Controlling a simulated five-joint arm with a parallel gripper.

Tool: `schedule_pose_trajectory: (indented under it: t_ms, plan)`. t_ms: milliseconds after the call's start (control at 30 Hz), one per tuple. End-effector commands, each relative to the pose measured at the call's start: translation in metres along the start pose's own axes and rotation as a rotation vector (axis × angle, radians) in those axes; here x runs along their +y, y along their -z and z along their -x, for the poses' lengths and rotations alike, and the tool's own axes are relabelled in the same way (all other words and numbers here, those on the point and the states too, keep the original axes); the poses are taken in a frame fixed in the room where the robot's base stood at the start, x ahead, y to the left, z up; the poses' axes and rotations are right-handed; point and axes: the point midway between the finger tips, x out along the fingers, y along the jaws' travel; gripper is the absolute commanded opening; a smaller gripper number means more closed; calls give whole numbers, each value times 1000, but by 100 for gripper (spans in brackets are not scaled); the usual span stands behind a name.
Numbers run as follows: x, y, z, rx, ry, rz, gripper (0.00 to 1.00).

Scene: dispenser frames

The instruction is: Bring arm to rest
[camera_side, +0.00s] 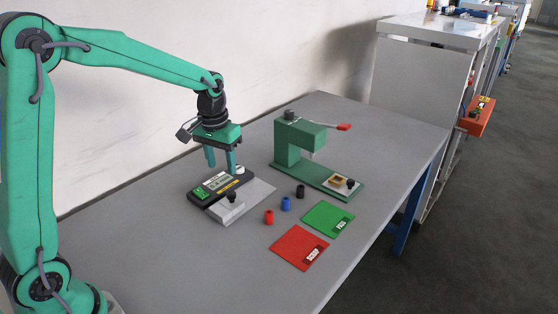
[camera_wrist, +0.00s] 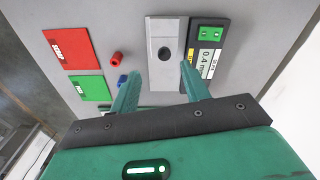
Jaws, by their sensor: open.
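My gripper (camera_side: 221,168) hangs from my green arm above the black gauge (camera_side: 208,190). Its two fingers point down, apart, with nothing seen between them. In the wrist view my gripper (camera_wrist: 160,72) is also open, its fingers over the lower end of the gauge's grey block (camera_wrist: 154,70). The gauge has green buttons and a display (camera_wrist: 207,60). A small black part (camera_side: 232,196) sits on the grey block; it shows as a dark round spot (camera_wrist: 164,54) in the wrist view.
A red mat (camera_side: 290,249) and green mat (camera_side: 325,217) lie at the front. A green press (camera_side: 300,140) with a red lever stands behind. The table's (camera_side: 392,150) right side is clear.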

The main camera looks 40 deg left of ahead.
Motion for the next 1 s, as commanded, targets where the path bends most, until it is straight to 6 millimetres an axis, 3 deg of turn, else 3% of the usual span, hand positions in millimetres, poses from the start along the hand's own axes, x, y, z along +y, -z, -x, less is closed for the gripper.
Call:
schedule_pose_trajectory:
  t_ms: [200, 500, 1000]
  plan:
    - [4, -31, 38, 71, -9, -37, 46]
    - [7, -78, 77, 168, -22, -87, 46]
    - [5, -160, 108, 326, -43, -172, 46]
